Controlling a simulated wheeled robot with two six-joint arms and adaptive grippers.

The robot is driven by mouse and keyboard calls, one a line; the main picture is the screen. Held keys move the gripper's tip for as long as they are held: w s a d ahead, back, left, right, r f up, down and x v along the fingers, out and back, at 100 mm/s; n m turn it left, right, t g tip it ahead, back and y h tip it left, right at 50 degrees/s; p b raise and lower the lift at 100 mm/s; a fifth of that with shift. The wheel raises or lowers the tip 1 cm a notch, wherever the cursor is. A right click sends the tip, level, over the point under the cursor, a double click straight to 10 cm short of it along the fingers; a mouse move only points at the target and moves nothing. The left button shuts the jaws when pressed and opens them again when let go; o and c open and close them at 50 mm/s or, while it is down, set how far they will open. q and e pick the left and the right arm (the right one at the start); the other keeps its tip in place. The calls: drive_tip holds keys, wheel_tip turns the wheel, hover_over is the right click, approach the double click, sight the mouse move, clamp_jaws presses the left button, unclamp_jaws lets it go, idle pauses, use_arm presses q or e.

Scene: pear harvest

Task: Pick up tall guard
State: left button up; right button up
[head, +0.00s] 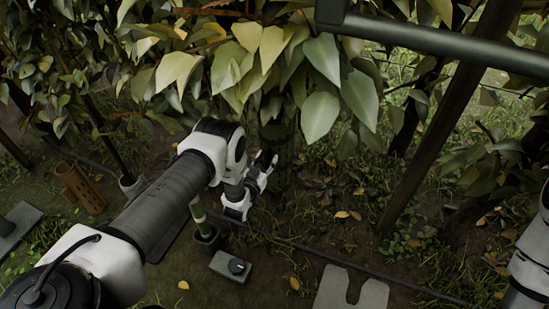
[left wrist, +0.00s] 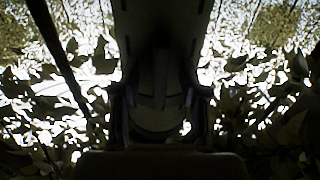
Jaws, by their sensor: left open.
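A brown tube with holes in its side (head: 82,189), which looks like a guard, is on the ground at the left of the head view. I cannot tell whether it is the tall guard. My left gripper (head: 266,164) is open, well to the right of the tube, under the hanging leaves and near a dark trunk. In the left wrist view the left gripper (left wrist: 160,105) is very dark. A rounded dark shape (left wrist: 158,118) shows between its fingers, and I cannot tell what it is. My right gripper is out of view; only part of my right arm shows at the right edge.
Pale leaves (head: 320,85) hang just above the left gripper. A green stake (head: 197,208) stands in a dark pot (head: 207,239). A grey block with a knob (head: 231,266) and a notched grey plate (head: 350,290) lie in front. A slanted post (head: 430,140) is at right.

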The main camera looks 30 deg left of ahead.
sight(270, 145)
use_arm(q)
drive_tip(key=shift+w, duration=0.15)
clamp_jaws()
drive_tip(key=shift+r, duration=0.15)
drive_tip(key=shift+r+p, duration=0.2)
drive_tip(key=shift+p, duration=0.15)
wheel_tip(270, 145, up, 4)
drive_tip(key=p, duration=0.2)
drive_tip(key=shift+f+p, duration=0.25)
drive_tip(key=shift+p, duration=0.05)
drive_tip(key=s+d+p, duration=0.1)
drive_tip(key=s+p, duration=0.6)
drive_tip(key=s, duration=1.1)
drive_tip(key=shift+f, duration=0.3)
